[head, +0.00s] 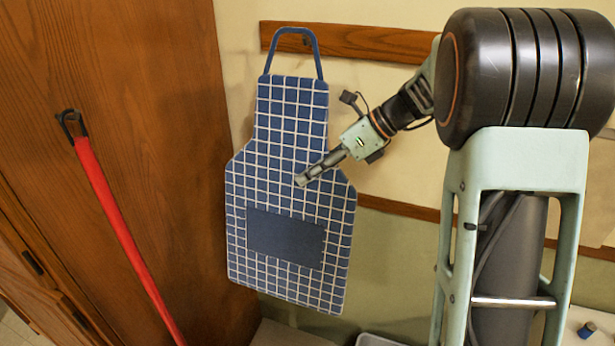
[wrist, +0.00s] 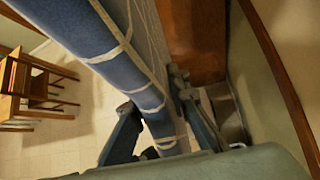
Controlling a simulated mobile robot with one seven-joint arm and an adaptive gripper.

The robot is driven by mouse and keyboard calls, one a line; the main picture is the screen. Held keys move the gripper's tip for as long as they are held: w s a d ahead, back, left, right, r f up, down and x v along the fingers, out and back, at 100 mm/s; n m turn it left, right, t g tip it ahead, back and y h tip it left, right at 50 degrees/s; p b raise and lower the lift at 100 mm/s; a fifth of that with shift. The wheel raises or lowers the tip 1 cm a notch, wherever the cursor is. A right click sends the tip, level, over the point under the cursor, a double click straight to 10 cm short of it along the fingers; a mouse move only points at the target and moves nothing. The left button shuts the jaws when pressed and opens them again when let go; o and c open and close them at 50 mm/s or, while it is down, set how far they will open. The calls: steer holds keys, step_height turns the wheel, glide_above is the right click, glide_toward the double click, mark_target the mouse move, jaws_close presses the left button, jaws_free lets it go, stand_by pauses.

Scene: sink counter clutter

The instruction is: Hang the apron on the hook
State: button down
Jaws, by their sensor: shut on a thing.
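The blue apron (head: 290,130) with a white check and a plain pocket hangs upright in front of the wall in the head view. Its neck loop (head: 319,60) overlaps the wooden rail (head: 365,42). A small dark hook (head: 306,41) shows on the rail inside the loop; I cannot tell whether the loop rests on it. My gripper (head: 302,180) is shut on the apron's cloth at its middle right. In the wrist view the folded cloth (wrist: 125,55) passes between the fingers of my gripper (wrist: 162,125).
A tall brown wooden door or panel (head: 130,100) stands at the left, with a red-handled pole (head: 115,215) in front of it. A lower wooden rail (head: 395,208) crosses the wall. A pale tray edge (head: 380,340) shows below. The wrist view shows a wooden chair (wrist: 35,90).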

steer(key=w+d+f+p, duration=0.2)
steer(key=w+d, duration=0.1)
steer(key=w, duration=0.4)
stand_by(0.9)
steer(key=shift+f, duration=0.1)
stand_by(0.5)
steer(key=c, duration=1.8)
jaws_free()
steer(key=shift+o, duration=0.2)
